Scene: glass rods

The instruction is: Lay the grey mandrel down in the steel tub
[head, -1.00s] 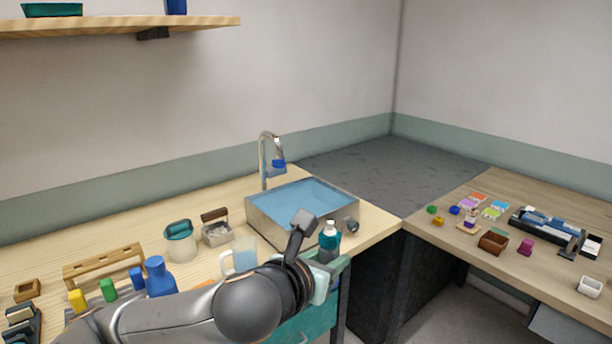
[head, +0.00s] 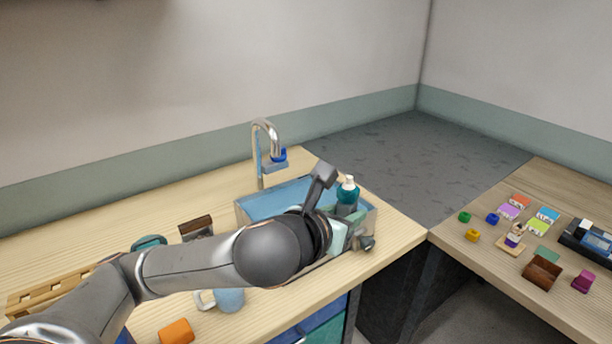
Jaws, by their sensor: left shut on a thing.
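The steel tub (head: 244,215) stands on the wooden counter with a blue surface inside. My left gripper (head: 345,235) is at the tub's near right side and hides part of its wall. A teal bottle with a white cap (head: 347,196) rises upright just above the gripper's fingers, in front of the tub's right part. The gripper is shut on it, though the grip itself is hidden. A small grey thing (head: 366,243) shows by the tub's right corner. My right gripper is not in view.
A chrome faucet (head: 265,140) with a blue part stands behind the tub. A mug (head: 229,299) and an orange block (head: 176,332) are near the counter's front edge. Bare counter lies right of the tub. A second table (head: 500,285) holds small coloured things.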

